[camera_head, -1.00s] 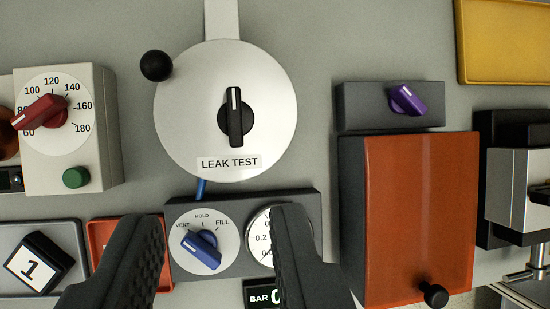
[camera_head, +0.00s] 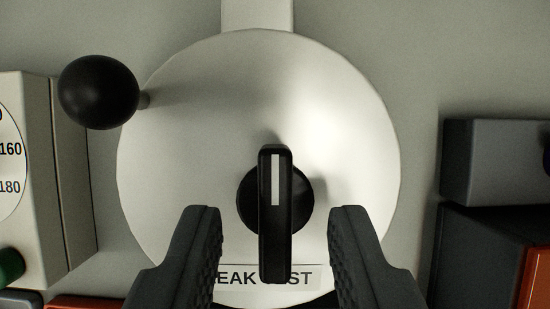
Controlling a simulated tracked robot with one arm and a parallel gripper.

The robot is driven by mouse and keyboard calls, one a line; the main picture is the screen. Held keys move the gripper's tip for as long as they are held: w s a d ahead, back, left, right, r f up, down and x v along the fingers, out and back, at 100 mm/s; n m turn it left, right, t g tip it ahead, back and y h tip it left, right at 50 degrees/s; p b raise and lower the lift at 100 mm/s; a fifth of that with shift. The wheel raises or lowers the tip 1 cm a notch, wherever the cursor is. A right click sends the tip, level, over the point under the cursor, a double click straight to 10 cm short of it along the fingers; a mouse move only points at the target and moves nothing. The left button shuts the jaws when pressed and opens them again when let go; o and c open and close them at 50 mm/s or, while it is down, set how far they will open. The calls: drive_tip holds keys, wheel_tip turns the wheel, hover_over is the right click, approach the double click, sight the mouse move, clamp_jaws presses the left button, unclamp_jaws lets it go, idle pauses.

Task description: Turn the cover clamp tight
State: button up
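The cover clamp is a black bar knob (camera_head: 274,240) with a white line, on a round black base at the middle of a round pale metal cover (camera_head: 200,130). The bar stands upright in the picture, with its white line at the top. The cover has a black ball handle (camera_head: 98,92) at its upper left. My gripper (camera_head: 275,215) is open, with one finger to the left and one to the right of the lower part of the bar. A gap shows between the bar and each finger. The bar hides part of the LEAK TEST label (camera_head: 300,278).
A beige box (camera_head: 35,170) with a numbered dial and a green button (camera_head: 10,264) stands at the left edge. A dark grey block (camera_head: 490,160) stands at the right, above a dark box with an orange face (camera_head: 535,260). Grey panel shows around the cover.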

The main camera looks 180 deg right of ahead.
drive_tip(key=shift+w+f, duration=0.3)
drive_tip(key=shift+f, duration=0.35)
clamp_jaws()
